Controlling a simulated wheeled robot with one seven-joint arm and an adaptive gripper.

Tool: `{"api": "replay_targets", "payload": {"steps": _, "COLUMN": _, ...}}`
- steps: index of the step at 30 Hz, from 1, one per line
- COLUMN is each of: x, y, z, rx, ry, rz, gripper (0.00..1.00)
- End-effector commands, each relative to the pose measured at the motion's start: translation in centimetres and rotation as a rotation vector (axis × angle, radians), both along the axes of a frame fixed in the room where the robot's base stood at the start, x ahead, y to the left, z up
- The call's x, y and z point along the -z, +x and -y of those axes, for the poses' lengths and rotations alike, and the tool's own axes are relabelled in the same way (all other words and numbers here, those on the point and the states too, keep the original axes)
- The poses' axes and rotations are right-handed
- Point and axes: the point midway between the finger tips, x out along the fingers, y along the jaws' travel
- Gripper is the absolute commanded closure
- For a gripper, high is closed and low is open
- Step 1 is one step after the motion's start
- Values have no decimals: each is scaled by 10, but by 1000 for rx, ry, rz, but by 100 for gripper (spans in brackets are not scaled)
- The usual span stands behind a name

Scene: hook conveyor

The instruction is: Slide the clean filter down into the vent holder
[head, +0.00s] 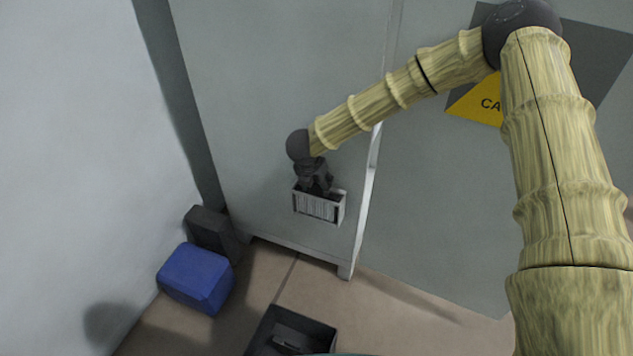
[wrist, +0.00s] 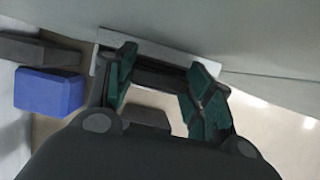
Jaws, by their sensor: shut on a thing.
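My gripper (head: 315,190) points down at a small white-framed box with dark and white upright stripes, low on the grey panel. I take the striped part as the clean filter (head: 316,208) and the pale frame around it as the vent holder (head: 341,214). The two overlap, so I cannot tell how deep the filter sits. In the wrist view the green-padded fingers of my gripper (wrist: 160,78) are apart, with a dark bar between them and a pale strip just beyond. My gripper is shut on the filter; its grip is partly hidden by the fingers.
A blue box (head: 196,278) and a dark grey box (head: 211,230) stand on the floor by the left wall. A black open bin (head: 322,328) holding a dark object stands in front. A yellow caution sign (head: 477,104) is on the panel at right.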

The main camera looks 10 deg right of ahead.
Motion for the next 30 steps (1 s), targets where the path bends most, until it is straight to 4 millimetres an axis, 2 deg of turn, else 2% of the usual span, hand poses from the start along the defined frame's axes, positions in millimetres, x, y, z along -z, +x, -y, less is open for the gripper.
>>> {"api": "replay_targets", "payload": {"steps": 12, "x": 2, "y": 0, "z": 0, "rx": 0, "ry": -1, "rz": 1, "gripper": 85}}
{"api": "replay_targets", "payload": {"steps": 13, "x": 2, "y": 0, "z": 0, "rx": 0, "ry": -1, "rz": 1, "gripper": 42}}
{"api": "replay_targets", "payload": {"steps": 16, "x": 2, "y": 0, "z": 0, "rx": 0, "ry": -1, "rz": 1, "gripper": 24}}
{"api": "replay_targets", "payload": {"steps": 26, "x": 2, "y": 0, "z": 0, "rx": 0, "ry": 0, "rz": 0, "gripper": 22}}
{"api": "replay_targets", "payload": {"steps": 30, "x": -4, "y": -2, "z": -1, "rx": 0, "ry": 0, "rz": 1, "gripper": 22}}
